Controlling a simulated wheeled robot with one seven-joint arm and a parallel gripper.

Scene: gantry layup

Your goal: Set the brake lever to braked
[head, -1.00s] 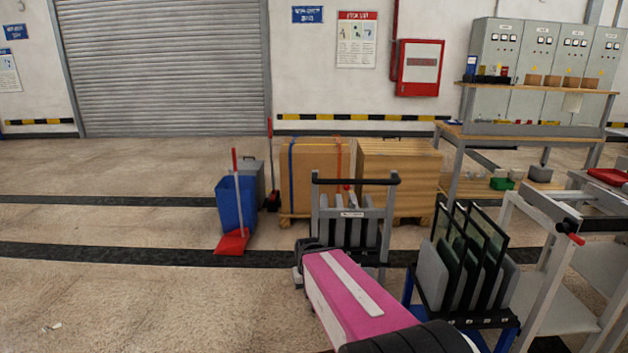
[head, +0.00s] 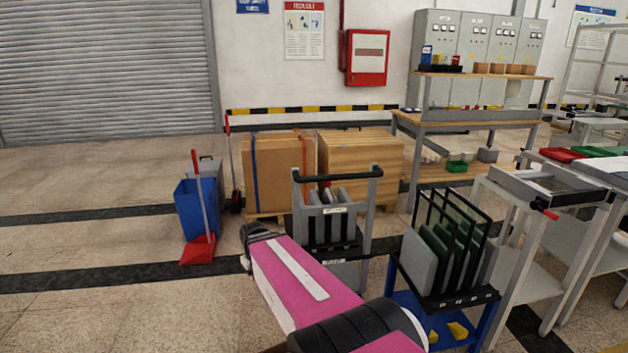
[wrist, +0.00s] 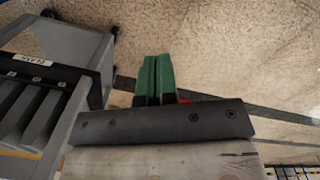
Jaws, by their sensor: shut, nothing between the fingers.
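A lever with a red grip (head: 547,214) and a dark pivot sticks out from the front edge of a grey metal frame stand (head: 510,228) at the right of the head view. It may be the brake lever; no label on it is readable, and I cannot tell its setting. My gripper (wrist: 155,78) shows in the wrist view with its two green fingers together, empty, above the speckled floor. It is far to the left of the red-gripped lever. In the head view my arm hides the gripper.
A grey trolley (head: 374,215) with upright panels stands just beyond my arm. A blue rack cart (head: 487,318) holding dark-framed panels stands between my arm and the frame stand. A blue bin (head: 197,208) and a red dustpan (head: 198,250) are at left.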

